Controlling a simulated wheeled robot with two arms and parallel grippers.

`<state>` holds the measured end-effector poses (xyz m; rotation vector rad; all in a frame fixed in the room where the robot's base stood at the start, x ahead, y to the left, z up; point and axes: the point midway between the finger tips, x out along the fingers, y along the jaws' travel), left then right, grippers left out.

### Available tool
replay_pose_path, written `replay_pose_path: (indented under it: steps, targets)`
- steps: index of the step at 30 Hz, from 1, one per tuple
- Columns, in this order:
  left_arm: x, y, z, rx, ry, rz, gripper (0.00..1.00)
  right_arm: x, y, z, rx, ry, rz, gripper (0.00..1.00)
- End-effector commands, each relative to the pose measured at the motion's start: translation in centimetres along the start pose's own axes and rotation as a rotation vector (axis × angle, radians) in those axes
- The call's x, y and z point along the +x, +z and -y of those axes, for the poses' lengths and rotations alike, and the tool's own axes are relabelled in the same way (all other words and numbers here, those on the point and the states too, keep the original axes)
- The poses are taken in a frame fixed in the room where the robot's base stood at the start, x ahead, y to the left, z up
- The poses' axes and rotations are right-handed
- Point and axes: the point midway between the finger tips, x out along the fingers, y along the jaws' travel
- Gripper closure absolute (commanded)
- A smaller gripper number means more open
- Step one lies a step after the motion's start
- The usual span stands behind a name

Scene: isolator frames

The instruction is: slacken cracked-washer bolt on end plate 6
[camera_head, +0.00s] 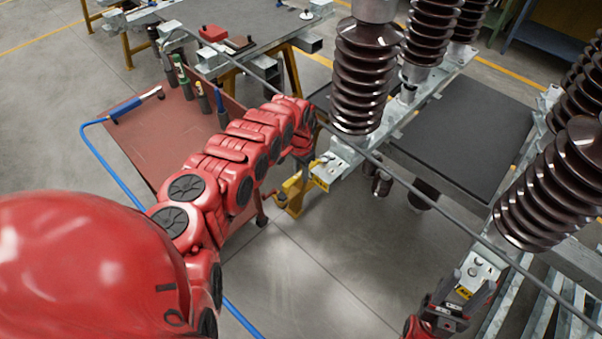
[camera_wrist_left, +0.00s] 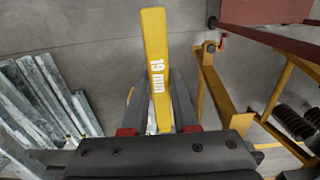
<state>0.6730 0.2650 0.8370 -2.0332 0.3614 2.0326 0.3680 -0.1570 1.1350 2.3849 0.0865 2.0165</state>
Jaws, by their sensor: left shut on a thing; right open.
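In the left wrist view my left gripper (camera_wrist_left: 157,108) is shut on a yellow spanner (camera_wrist_left: 155,45) marked 19 mm, which points up and away between the fingers. In the head view my left arm reaches to a galvanised end plate (camera_head: 345,158) under a brown insulator; its gripper is largely hidden by the arm. A yellow label (camera_head: 321,183) on that plate is too small to read. My right gripper (camera_head: 452,303) is open and empty beside another labelled end plate (camera_head: 480,268) at lower right. The cracked washer and its bolt cannot be made out.
Ribbed brown insulators (camera_head: 362,75) stand on the galvanised frame. A grey bar crosses in front of them. A red-brown bench (camera_head: 165,145) holds bottles and a blue-handled tool (camera_head: 135,103). A dark table (camera_head: 460,140) lies behind. A blue hose (camera_head: 100,160) runs to the floor.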

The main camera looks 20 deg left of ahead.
Motion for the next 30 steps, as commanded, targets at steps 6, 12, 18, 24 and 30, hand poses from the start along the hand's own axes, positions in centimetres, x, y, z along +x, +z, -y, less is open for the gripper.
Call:
replay_pose_path:
  steps: [6, 12, 18, 24, 30]
  targets:
    - [0.0, 0.0, 0.0, 0.000, 0.000, 0.000, 1.00, 0.0, 0.0, 0.0, 0.000, 0.000, 0.000, 0.50]
    - [0.3, 0.0, 0.0, -0.001, 0.000, 0.000, 1.00, -0.3, 0.1, 0.0, 0.000, 0.000, 0.000, 0.50]
    - [0.8, 0.0, 0.0, -0.001, 0.000, 0.000, 1.00, -0.7, 0.1, 0.0, 0.000, 0.000, 0.000, 0.50]
    - [1.3, 0.0, 0.0, -0.001, 0.000, 0.000, 1.00, -1.1, 0.2, 0.1, 0.000, 0.000, 0.000, 0.50]
    - [1.8, 0.0, 0.0, -0.001, 0.000, 0.000, 1.00, -1.5, 0.2, 0.1, 0.000, 0.000, 0.000, 0.50]
